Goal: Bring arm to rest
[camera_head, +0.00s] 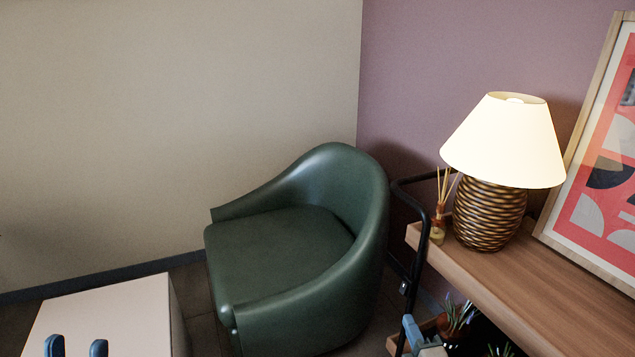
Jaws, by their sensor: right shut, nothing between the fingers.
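My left gripper (77,347) shows at the bottom left edge, in front of a white box-like surface. Only its two dark blue fingertips are in view, pointing up with a clear gap between them; it is open and nothing shows between them. My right gripper (418,338) shows at the bottom, right of the middle, as a blue and pale grey shape beside the shelf unit. It is shut and holds nothing. Most of both arms lies outside the view. No gas hob is in view.
A green armchair (285,245) stands in the middle. A wooden shelf (540,300) with a black frame is at the right, bearing a lit lamp (490,215), a reed diffuser (438,222) and a framed picture (600,180). Plants (458,315) sit lower. The white surface (120,312) is at lower left.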

